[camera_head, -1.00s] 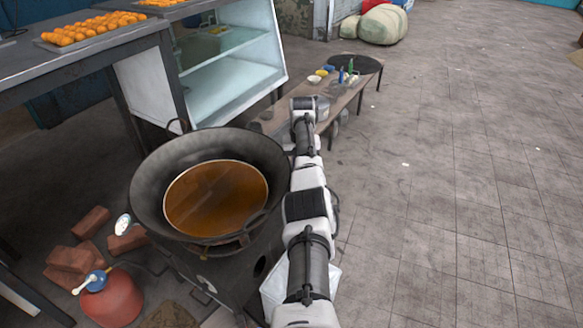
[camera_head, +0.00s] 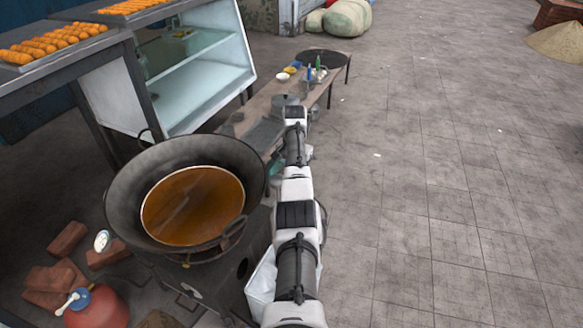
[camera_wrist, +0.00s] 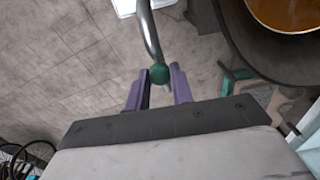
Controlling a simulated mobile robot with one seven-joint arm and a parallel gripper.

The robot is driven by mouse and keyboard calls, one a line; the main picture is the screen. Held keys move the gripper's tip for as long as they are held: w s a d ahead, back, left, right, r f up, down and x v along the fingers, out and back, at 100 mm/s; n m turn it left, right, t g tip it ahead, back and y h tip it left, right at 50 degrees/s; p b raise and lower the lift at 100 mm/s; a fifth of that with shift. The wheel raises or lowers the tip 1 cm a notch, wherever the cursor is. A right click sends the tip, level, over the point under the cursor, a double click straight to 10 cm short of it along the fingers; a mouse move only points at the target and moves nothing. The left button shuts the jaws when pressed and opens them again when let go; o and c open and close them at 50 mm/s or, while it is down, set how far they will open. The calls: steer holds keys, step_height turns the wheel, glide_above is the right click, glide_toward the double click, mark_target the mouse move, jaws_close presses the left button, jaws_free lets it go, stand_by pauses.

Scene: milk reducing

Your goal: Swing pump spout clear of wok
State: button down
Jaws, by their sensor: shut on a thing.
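The wok (camera_head: 124,190) is a wide dark pan of brown-orange liquid on a stove. Its rim also shows at the top right of the wrist view (camera_wrist: 240,42). In the wrist view my gripper (camera_wrist: 158,82) has its two purple fingers shut on the green knob (camera_wrist: 159,74) at the end of a curved metal rod (camera_wrist: 149,32). I cannot tell whether this rod is the pump spout or its handle. The rod runs up out of the frame, left of the wok and apart from it. In the head view my arm hides the gripper and rod.
A low bench (camera_head: 262,105) with bowls and bottles stands beyond my arm. A glass cabinet (camera_head: 205,75) is behind the wok. A red canister (camera_head: 97,312) and bricks (camera_head: 66,240) lie lower left. Open tiled floor (camera_head: 430,190) is on the right.

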steer(key=shift+d, duration=0.1)
steer(key=c, duration=1.2)
jaws_free()
step_height(320, 180, up, 14)
steer(key=b, duration=0.2)
steer(key=shift+b, duration=0.35)
